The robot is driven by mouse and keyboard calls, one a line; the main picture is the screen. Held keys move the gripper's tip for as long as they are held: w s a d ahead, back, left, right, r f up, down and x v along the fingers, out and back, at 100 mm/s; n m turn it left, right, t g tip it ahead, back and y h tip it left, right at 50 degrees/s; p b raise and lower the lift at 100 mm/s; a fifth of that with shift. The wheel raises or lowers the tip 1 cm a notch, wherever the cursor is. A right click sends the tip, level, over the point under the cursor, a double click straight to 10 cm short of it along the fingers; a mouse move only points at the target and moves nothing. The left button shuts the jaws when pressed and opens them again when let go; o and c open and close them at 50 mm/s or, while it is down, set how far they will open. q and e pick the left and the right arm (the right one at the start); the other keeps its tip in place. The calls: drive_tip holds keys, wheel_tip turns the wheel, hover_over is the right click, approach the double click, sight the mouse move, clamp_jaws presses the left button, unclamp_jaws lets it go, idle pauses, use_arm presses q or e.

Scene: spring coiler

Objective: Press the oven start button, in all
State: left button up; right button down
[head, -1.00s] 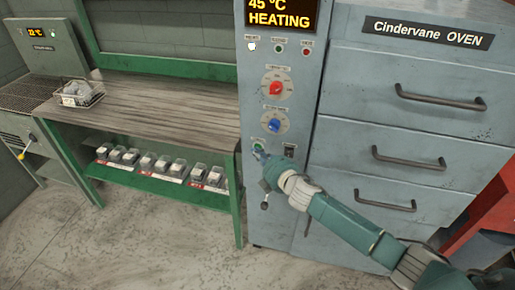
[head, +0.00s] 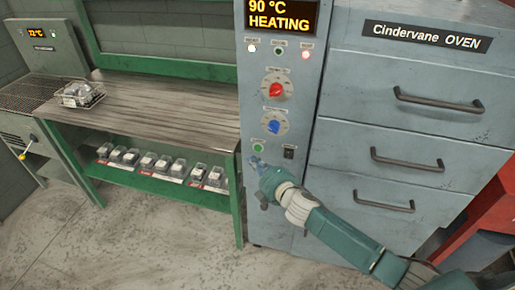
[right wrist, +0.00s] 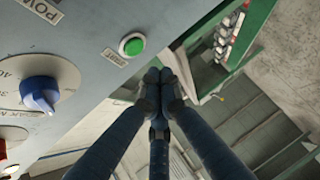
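The oven (head: 350,60) has a grey control panel on its left. The green start button (head: 258,148) sits low on that panel, with a small label above it. It also shows in the right wrist view (right wrist: 132,45), uncovered. My right gripper (head: 256,162) is just below the button in the head view, apart from it. In the right wrist view its fingers (right wrist: 160,78) are drawn together at the tips and hold nothing. The oven display (head: 281,15) reads 90 °C HEATING. My left gripper is not in view.
A red knob (head: 276,90), a blue knob (head: 274,124) and a black switch (head: 289,152) are near the button. Oven drawers with handles (head: 408,160) are to the right. A green workbench (head: 170,105) with a wire basket (head: 80,95) stands to the left.

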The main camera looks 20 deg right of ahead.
drive_tip(key=shift+s+a, duration=0.35)
drive_tip(key=shift+s, duration=0.2)
drive_tip(key=shift+s+a, duration=0.3)
drive_tip(key=shift+s, duration=0.2)
drive_tip(key=s+f+m+g+h, duration=0.15)
drive_tip(key=s+m+g, duration=0.35)
drive_tip(key=s, duration=0.8)
drive_tip(key=s+d+f+m+g, duration=0.1)
drive_tip(key=s+f+m+g, duration=0.35)
drive_tip(key=s, duration=0.85)
drive_tip(key=s+f+m+g+h, duration=0.1)
drive_tip(key=s+m+g, duration=0.1)
drive_tip(key=s+m, duration=0.8)
drive_tip(key=s+f+n+g, duration=0.1)
drive_tip(key=s+f+n, duration=0.25)
drive_tip(key=f, duration=2.15)
drive_tip(key=s+d+f+g, duration=0.1)
drive_tip(key=s+d+f, duration=0.2)
drive_tip(key=s+f, duration=1.4)
drive_tip(key=shift+s, duration=0.65)
